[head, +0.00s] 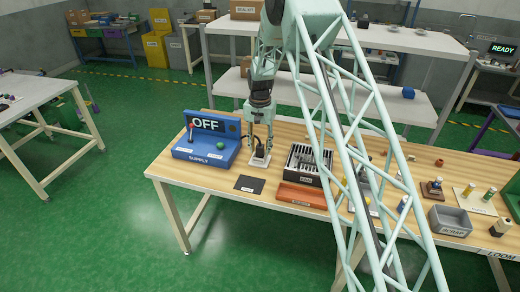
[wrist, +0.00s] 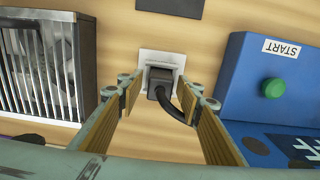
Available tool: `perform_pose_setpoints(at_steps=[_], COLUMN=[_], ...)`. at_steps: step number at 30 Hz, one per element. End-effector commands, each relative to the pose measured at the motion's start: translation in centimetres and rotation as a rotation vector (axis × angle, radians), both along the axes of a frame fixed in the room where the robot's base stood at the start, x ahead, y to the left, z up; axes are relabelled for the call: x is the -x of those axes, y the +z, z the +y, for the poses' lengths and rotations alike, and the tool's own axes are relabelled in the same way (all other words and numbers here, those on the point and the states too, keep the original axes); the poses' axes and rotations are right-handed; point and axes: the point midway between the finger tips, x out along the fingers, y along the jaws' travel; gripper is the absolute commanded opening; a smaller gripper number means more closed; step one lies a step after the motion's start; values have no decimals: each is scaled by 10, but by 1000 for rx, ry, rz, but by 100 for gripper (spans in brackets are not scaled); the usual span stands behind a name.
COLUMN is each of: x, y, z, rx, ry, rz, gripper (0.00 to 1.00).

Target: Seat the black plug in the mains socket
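The black plug (wrist: 158,80) shows in the wrist view against the white socket plate (wrist: 172,58) on the wooden table. Its black cord (wrist: 176,113) curves away to the right and down. My gripper (wrist: 163,92) is open, with one finger on each side of the plug and gaps between fingers and plug. In the head view my gripper (head: 260,150) points down over the white socket plate (head: 259,162), and the plug is mostly hidden there. I cannot tell how deep the plug sits in the socket.
A blue supply box (head: 206,152) with a green button and an "OFF" display stands close on the left in the head view. A dark slatted unit (head: 303,163) stands close on the right. A flat black pad (head: 249,184) lies in front.

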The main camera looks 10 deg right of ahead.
Motion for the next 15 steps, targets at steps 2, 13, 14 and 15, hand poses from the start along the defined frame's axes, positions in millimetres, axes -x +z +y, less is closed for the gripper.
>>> perform_pose_setpoints(at_steps=[2, 13, 14, 15], x=[-1, 0, -1, -1], y=[6, 52, 57, 63], z=[0, 0, 0, 0], rx=[0, 0, 0, 0], ry=[0, 0, 0, 0], rz=[-1, -1, -2, -2], gripper=[33, 33, 33, 33])
